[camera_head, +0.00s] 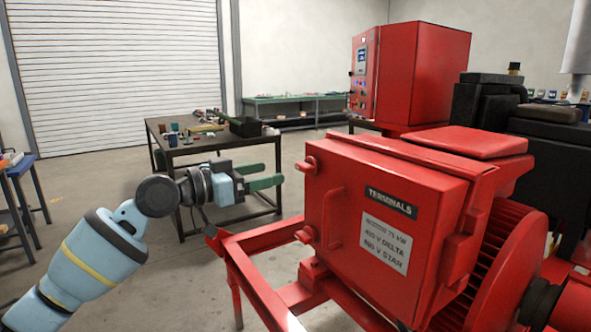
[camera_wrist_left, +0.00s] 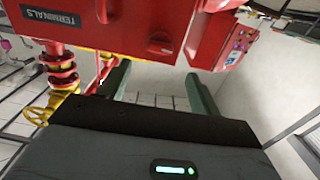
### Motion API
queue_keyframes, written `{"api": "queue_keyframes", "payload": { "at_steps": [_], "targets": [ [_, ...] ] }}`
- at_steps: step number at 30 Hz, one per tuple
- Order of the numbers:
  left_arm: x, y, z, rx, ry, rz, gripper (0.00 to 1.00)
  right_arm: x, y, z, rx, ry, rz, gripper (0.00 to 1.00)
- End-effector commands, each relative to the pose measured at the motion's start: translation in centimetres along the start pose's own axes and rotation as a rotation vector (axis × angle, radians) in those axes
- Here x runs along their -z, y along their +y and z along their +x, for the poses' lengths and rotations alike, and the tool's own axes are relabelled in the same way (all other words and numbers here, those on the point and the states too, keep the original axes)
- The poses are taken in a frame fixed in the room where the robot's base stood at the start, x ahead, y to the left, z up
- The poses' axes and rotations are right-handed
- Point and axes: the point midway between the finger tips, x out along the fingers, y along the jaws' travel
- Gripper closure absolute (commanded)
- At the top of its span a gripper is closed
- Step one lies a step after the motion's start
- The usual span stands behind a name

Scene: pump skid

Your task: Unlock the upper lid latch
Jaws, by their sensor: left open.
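The red terminal box (camera_head: 385,225) has a "TERMINALS" plate and a vertical handle (camera_head: 334,217) on its lid. The upper lid latch (camera_head: 308,165) is a red knob-like piece at the lid's upper left edge; the lower latch (camera_head: 305,235) is below it. In the left wrist view, which looks upside down, a red latch (camera_wrist_left: 160,45), seemingly the upper one, lies beyond the fingers. My left gripper (camera_head: 280,167) is open and empty, its green fingers just left of the upper latch in the head view, apparently apart from it. My right gripper is not in view.
A red frame (camera_head: 265,290) runs under and left of the box. A workbench (camera_head: 205,150) with tools stands behind my left gripper. A red control cabinet (camera_head: 425,75) stands farther back. The floor left of the frame is open.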

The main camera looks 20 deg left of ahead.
Motion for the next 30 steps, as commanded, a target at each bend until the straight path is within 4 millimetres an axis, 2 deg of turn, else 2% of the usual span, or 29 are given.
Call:
{"api": "queue_keyframes", "payload": {
  "at_steps": [5,12,16,22,29,30],
  "targets": [
    [0.2,0.1,1.7,-0.002,0.002,-0.003,0.36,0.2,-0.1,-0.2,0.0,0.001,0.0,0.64],
    [0.2,0.1,5.4,-0.001,0.002,-0.001,0.36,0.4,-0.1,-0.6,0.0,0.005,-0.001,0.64],
    [0.1,0.1,6.7,-0.001,0.001,-0.002,0.36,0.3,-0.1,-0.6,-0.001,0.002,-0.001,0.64],
    [0.0,0.1,7.7,0.0,0.0,-0.001,0.36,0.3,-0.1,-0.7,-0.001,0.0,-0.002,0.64],
    [-0.1,0.0,7.7,0.0,0.0,-0.001,0.36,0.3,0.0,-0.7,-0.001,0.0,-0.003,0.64],
    [-0.1,0.0,7.7,0.0,0.0,-0.001,0.39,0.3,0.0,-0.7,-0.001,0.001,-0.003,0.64]
  ]
}}
